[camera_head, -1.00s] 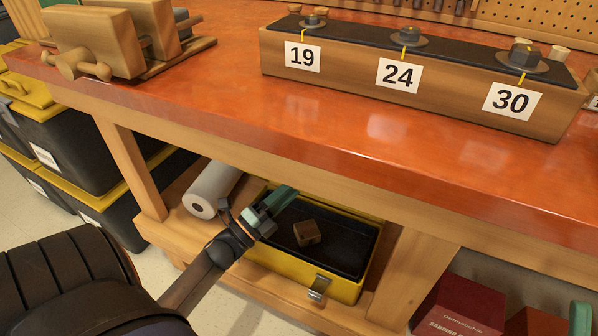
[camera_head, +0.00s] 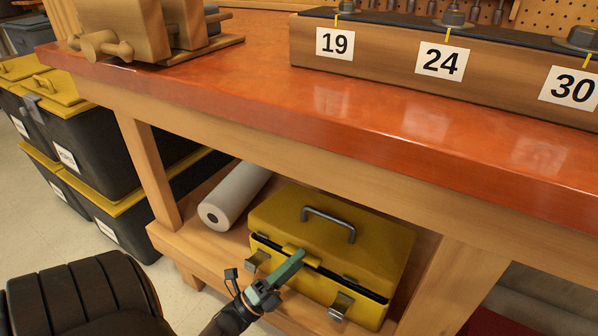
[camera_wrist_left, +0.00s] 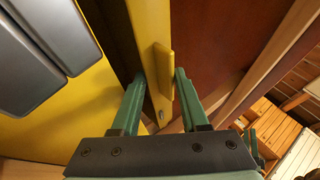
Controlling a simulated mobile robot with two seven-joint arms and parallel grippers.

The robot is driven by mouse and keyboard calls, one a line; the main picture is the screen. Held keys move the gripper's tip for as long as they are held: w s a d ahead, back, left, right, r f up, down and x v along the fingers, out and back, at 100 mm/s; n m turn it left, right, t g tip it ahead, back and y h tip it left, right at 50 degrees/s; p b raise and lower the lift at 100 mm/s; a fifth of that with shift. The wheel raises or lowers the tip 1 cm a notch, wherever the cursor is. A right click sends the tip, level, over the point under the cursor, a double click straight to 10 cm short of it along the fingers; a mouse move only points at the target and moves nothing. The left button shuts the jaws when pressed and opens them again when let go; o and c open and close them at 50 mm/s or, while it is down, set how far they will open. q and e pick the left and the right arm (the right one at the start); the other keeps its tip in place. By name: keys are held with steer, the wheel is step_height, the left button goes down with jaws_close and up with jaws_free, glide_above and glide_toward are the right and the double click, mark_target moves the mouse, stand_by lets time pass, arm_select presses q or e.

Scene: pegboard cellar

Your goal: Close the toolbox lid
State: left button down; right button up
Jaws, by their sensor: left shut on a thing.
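The yellow toolbox (camera_head: 318,289) stands on the shelf under the bench. Its yellow lid (camera_head: 365,262), with a grey handle on top, is swung down over the box, and a dark gap shows along the front between lid and box. My left gripper (camera_head: 297,257) is at the middle of the lid's front edge, shut on it. In the left wrist view its green fingers (camera_wrist_left: 158,78) lie on both sides of the yellow lid edge (camera_wrist_left: 148,35). Two grey latches hang at the box front. The box's inside is hidden. My right gripper is not in view.
A white roll (camera_head: 236,196) lies left of the toolbox. The red-orange bench top (camera_head: 330,125) overhangs it, and a wooden post (camera_head: 440,285) stands to its right. Black bins with yellow lids (camera_head: 95,140) are stacked at the left.

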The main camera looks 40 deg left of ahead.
arm_select(q)
steer(key=shift+f, duration=0.2)
steer(key=shift+s+m+t, duration=0.1)
steer(key=shift+m+t, duration=0.2)
steer(key=c, duration=0.6)
jaws_free()
